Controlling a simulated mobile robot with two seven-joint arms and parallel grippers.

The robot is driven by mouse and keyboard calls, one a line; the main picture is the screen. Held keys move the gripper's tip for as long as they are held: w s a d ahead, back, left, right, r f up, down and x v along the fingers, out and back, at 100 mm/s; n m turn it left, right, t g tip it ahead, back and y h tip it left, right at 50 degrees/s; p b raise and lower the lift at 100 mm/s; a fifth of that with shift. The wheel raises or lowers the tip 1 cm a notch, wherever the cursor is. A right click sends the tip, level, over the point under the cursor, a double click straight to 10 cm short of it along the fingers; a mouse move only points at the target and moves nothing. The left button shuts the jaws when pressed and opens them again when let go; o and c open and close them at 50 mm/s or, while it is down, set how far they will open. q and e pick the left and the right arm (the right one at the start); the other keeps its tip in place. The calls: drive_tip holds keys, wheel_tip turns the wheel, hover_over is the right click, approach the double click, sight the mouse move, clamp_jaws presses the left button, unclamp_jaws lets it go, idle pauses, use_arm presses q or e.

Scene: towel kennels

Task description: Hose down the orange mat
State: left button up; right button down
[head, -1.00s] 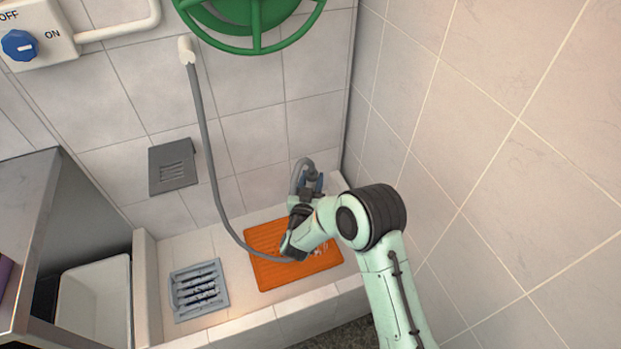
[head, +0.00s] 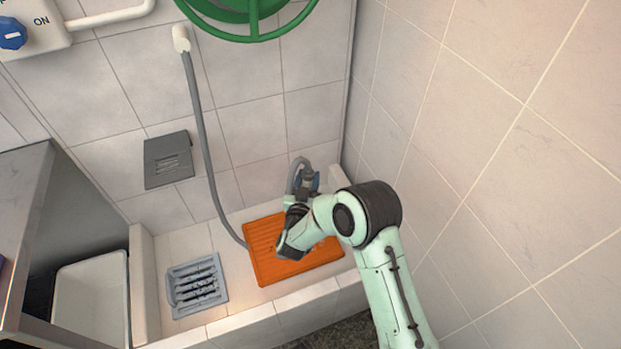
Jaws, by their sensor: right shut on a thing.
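The orange mat (head: 265,250) lies flat on the tiled floor of the wash bay, partly covered in view by my right arm. The grey hose (head: 207,150) hangs from a white wall outlet (head: 181,38) and runs down to the mat's left edge. The right gripper is shut on this hose end, above the mat's far right part. Its fingers are mostly hidden. The blue knob (head: 12,33) is beside the ON label. My left gripper is out of view.
A grey floor drain grate (head: 197,285) lies left of the mat. A low tiled curb (head: 275,318) edges the bay in front. A tiled wall (head: 500,150) stands close on the right. A green hose reel (head: 250,18), a grey wall plate (head: 168,160) and a white bin (head: 92,300) are around.

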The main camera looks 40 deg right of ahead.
drive_tip(key=shift+w+a, duration=0.25)
drive_tip(key=shift+a, duration=0.5)
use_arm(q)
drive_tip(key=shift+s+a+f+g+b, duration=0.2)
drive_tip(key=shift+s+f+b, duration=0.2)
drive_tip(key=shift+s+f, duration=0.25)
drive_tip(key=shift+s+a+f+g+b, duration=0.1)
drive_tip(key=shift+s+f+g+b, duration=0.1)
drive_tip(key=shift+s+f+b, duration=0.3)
use_arm(e)
drive_tip(key=w+a, duration=0.3)
drive_tip(key=a, duration=0.8)
drive_tip(key=shift+w+a, duration=0.35)
drive_tip(key=shift+a, duration=0.05)
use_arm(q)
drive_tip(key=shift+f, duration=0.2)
use_arm(e)
drive_tip(key=shift+r, duration=0.1)
